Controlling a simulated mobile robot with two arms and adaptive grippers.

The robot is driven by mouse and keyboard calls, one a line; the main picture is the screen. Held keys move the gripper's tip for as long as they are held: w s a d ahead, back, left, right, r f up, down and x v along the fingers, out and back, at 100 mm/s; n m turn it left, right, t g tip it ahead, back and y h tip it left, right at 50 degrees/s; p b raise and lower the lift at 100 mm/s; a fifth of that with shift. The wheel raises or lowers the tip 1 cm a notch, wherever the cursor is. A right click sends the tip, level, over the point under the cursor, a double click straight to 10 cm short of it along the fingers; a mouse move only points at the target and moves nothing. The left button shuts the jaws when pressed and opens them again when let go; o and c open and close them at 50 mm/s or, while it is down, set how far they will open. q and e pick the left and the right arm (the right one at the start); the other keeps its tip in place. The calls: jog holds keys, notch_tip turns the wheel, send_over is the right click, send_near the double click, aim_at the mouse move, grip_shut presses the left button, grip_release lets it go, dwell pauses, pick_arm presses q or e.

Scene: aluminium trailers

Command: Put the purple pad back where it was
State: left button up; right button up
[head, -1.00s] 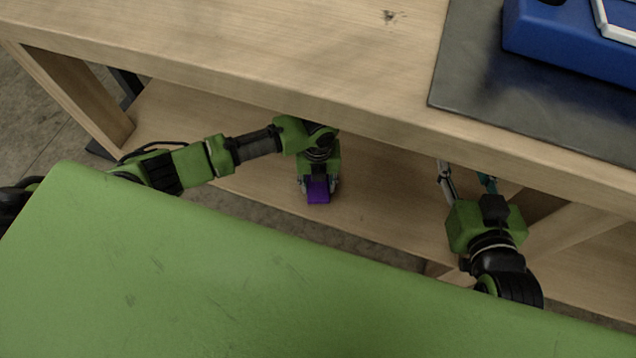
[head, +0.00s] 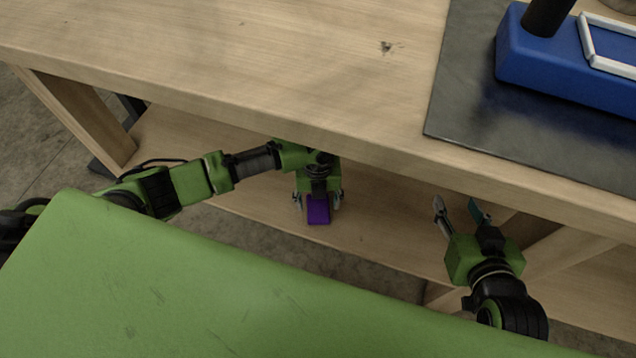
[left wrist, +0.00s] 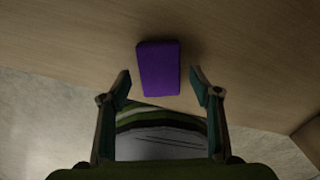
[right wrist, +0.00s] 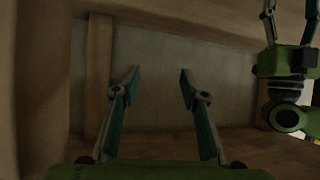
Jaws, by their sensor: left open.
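The purple pad (head: 318,210) lies on the lower wooden shelf, near its front edge. In the left wrist view the pad (left wrist: 158,68) sits just beyond and between the fingertips, with space on both sides. My left gripper (head: 318,200) points down over it and is open; its fingers (left wrist: 160,82) do not touch the pad. My right gripper (head: 462,212) is open and empty, at the right below the bench top's front edge. Its spread fingers (right wrist: 155,80) show nothing between them in the right wrist view.
The wooden bench top (head: 250,70) overhangs the lower shelf (head: 385,225). A dark mat (head: 470,110) on top carries a blue device (head: 570,75). Wooden supports stand at the left (head: 85,115) and right (head: 560,240). The shelf between my grippers is clear.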

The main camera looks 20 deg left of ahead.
aim_at(318, 207)
pick_arm(q)
notch_tip(318, 207, up, 5)
jog(key=shift+f+p, duration=0.15)
jog(key=shift+p, duration=0.6)
notch_tip(318, 207, up, 6)
jog(key=f+p, duration=0.1)
jog(key=p, duration=0.1)
jog(key=s+d+n+t+h, duration=0.25)
jog(key=s+d+n, duration=0.55)
jog(key=n, duration=0.6)
jog(key=s+a+r+n+y, duration=0.1)
jog(key=s+a+n, duration=0.4)
jog(key=a+n, duration=0.2)
jog(key=s+a+r+n+t+y, duration=0.1)
jog(key=s+a+n, duration=0.4)
jog(key=a+n, duration=0.3)
jog(key=shift+a+r+n, duration=0.15)
jog(key=shift+r+n, duration=0.15)
jog(key=shift+n, duration=0.1)
pick_arm(e)
jog(key=s+d+f+g+h, duration=0.1)
jog(key=s+d+f+g, duration=0.1)
jog(key=s+f+g, duration=0.2)
jog(key=s+d+f+g+h, duration=0.1)
jog(key=s+d+f+g, duration=0.2)
jog(key=s, duration=0.8)
jog(key=shift+f+g, duration=0.55)
jog(key=shift+g, duration=0.05)
